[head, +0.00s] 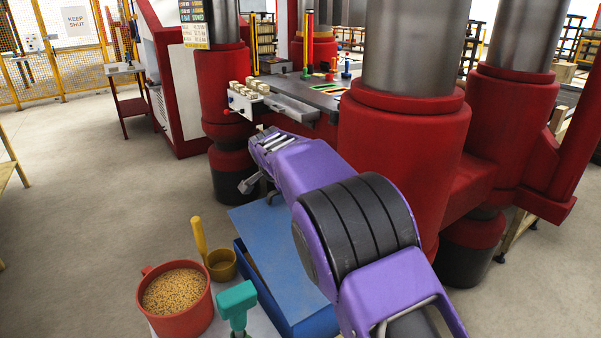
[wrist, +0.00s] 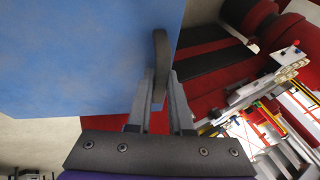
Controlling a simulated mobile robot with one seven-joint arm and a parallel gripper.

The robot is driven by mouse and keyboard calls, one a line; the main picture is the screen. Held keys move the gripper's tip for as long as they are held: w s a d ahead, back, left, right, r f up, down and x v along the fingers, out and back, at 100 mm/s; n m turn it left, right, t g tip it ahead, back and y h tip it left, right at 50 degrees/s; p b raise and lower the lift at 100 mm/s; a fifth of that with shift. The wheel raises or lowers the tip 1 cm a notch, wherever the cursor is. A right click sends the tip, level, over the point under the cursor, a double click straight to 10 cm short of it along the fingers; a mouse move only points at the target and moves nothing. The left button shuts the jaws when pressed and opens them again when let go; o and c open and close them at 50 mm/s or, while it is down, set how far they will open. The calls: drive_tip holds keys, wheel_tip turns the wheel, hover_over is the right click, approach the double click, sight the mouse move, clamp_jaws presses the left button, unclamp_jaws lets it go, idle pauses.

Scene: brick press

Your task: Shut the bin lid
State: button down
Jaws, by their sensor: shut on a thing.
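The blue bin lid (head: 275,235) shows as a broad, nearly flat surface behind and left of my purple arm in the head view. It fills the upper left of the wrist view (wrist: 80,55). A dark, curved handle (wrist: 160,50) stands at the lid's edge. My gripper (wrist: 161,88) is shut on this handle, with its grey fingers on either side. In the head view my gripper (head: 258,190) is at the lid's far end, partly hidden by my wrist. A darker blue bin side (head: 258,282) shows below the lid's left edge. I cannot tell how far the lid stands open.
A red press column (head: 400,150) stands close right of my arm, another (head: 222,90) behind it. A red pot of grain (head: 175,325), a yellow scoop (head: 220,262) and a teal-handled tool (head: 238,300) sit left of the bin.

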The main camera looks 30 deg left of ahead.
drive_tip(key=a+f+b, duration=0.1)
drive_tip(key=f, duration=0.2)
drive_tip(key=a+f+b, duration=0.1)
drive_tip(key=f, duration=0.2)
drive_tip(key=w+a+f+b, duration=0.1)
drive_tip(key=f, duration=0.2)
drive_tip(key=shift+w+f, duration=0.1)
drive_tip(key=shift+f, duration=0.15)
drive_tip(key=c, duration=1.2)
unclamp_jaws()
drive_tip(key=shift+o, duration=0.2)
drive_tip(key=v, duration=1.7)
drive_tip(key=shift+r, duration=0.15)
drive_tip(key=shift+d, duration=0.15)
